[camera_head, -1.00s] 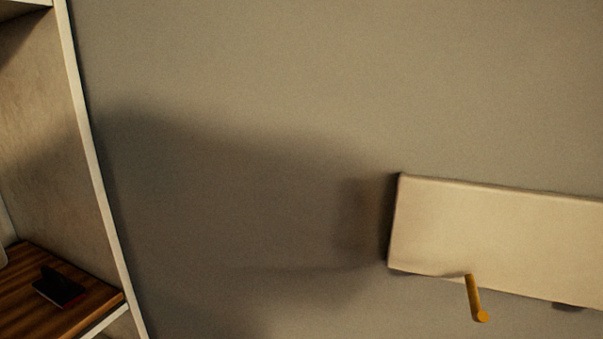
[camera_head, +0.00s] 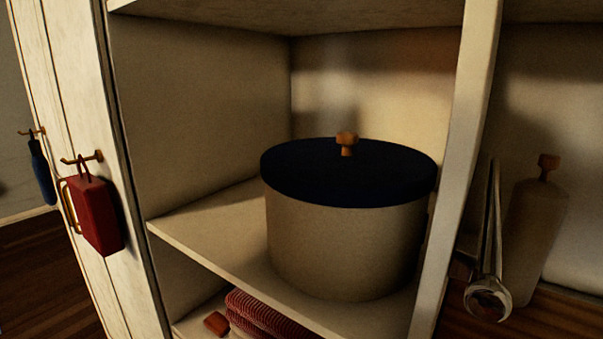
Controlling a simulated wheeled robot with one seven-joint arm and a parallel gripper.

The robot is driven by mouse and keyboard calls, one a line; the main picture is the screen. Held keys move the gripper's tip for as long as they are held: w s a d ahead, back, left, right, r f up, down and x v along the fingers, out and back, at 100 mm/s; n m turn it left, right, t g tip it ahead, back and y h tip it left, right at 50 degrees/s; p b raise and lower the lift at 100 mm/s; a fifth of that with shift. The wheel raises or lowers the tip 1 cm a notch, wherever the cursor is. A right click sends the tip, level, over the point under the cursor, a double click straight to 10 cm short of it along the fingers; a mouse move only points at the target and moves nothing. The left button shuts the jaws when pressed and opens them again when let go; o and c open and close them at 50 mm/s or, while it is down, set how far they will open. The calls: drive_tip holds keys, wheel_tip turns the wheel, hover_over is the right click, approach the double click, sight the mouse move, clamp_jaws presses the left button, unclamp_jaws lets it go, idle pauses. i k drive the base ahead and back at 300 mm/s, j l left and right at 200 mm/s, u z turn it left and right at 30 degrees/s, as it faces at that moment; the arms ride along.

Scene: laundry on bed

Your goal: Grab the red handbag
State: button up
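The red handbag (camera_head: 100,217) hangs by its strap from a small orange-brown hook on the outside of the white cabinet, at the left of the head view. It looks boxy and hangs roughly upright. Part of its left side overlaps a brass-coloured loop that looks like a handle. My gripper is not seen in this view, so nothing shows between it and the handbag.
A dark blue item (camera_head: 42,172) hangs on another hook further left. The open cabinet holds a large lidded pot (camera_head: 345,245), with red striped cloth (camera_head: 262,318) below. A metallic rod-like object (camera_head: 488,290) and a bottle-like container (camera_head: 535,240) stand at right.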

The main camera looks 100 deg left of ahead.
sight(92, 197)
drive_tip(key=u, duration=3.5)
